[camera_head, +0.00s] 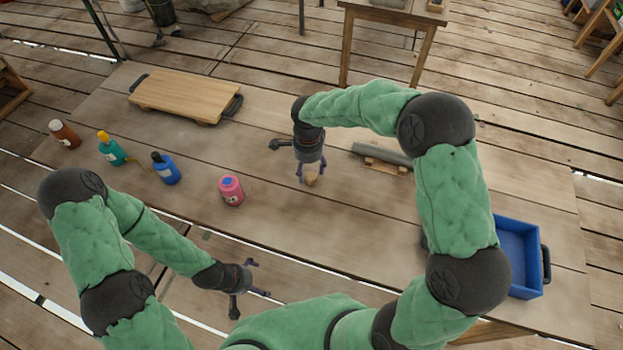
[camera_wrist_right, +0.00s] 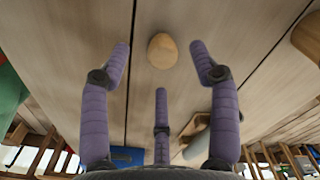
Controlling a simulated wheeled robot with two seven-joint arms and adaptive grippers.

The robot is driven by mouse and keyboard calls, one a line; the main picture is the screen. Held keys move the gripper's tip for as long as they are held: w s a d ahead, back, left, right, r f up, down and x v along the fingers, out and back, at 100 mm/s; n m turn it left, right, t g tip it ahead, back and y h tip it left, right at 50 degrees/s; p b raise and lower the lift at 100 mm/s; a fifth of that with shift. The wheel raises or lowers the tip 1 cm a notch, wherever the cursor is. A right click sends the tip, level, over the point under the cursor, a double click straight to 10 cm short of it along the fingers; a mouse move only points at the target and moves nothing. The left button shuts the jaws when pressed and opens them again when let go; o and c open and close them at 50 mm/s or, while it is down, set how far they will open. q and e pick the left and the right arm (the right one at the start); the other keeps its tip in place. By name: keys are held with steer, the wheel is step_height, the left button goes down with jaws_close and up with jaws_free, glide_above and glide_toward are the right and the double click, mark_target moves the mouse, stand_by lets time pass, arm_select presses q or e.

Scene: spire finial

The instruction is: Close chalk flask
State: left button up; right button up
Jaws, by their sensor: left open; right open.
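A short pink flask (camera_head: 231,190) stands on the table left of centre. Its top shows a blue round patch and no raised cap; I cannot tell whether this is the chalk flask. A small rounded wooden piece (camera_head: 312,180), like a stopper, is right of it, below my right gripper (camera_head: 310,171). In the right wrist view, the wooden piece (camera_wrist_right: 162,51) lies on the tabletop between and beyond the spread fingertips, apart from them. The right gripper is open and empty. My left gripper (camera_head: 262,278) is open and empty near the table's front edge.
Brown (camera_head: 65,134), teal (camera_head: 111,148) and blue (camera_head: 165,168) bottles with caps stand at left. A wooden board (camera_head: 187,95) with dark handles lies behind. A grey cylinder (camera_head: 381,154) rests on a wooden holder behind my right arm. A blue tray (camera_head: 520,253) is at right.

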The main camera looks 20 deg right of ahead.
mark_target(312, 176)
steer(key=shift+f, duration=0.1)
steer(key=f+b, duration=0.1)
steer(key=f, duration=0.1)
steer(key=d+f, duration=0.1)
steer(key=f, duration=0.1)
steer(key=shift+f+b, duration=0.1)
steer(key=shift+b, duration=0.3)
steer(key=shift+f, duration=0.45)
steer(key=shift+r, duration=0.1)
steer(key=c, duration=0.9)
